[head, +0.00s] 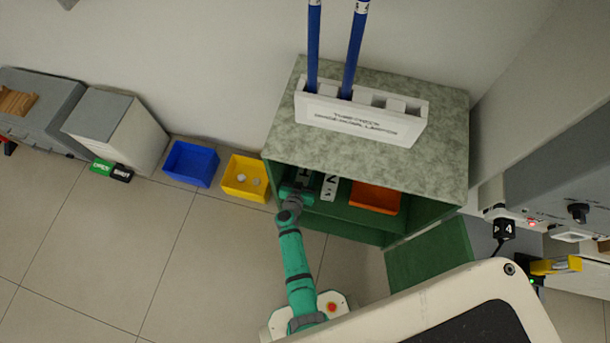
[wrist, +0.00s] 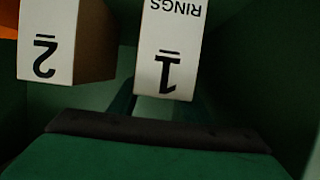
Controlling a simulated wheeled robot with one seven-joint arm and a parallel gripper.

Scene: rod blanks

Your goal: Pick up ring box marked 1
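The ring box marked 1 (wrist: 170,50) is a white-fronted box. It shows upside down at the middle of the wrist view, with part of the word RINGS above the number. In the head view it is a small dark-lettered patch (head: 305,175) inside the green cabinet, partly covered by my gripper (head: 298,188). My gripper reaches into the cabinet right at this box. In the wrist view, a dark finger part shows just below and left of the box's front. The fingertips are hidden, so I cannot tell whether they touch the box.
A box marked 2 (wrist: 47,42) stands close beside box 1, also visible in the head view (head: 329,187). An orange bin (head: 375,197) is farther right in the green cabinet (head: 440,190). Yellow (head: 246,178) and blue (head: 190,164) bins sit on the floor at left.

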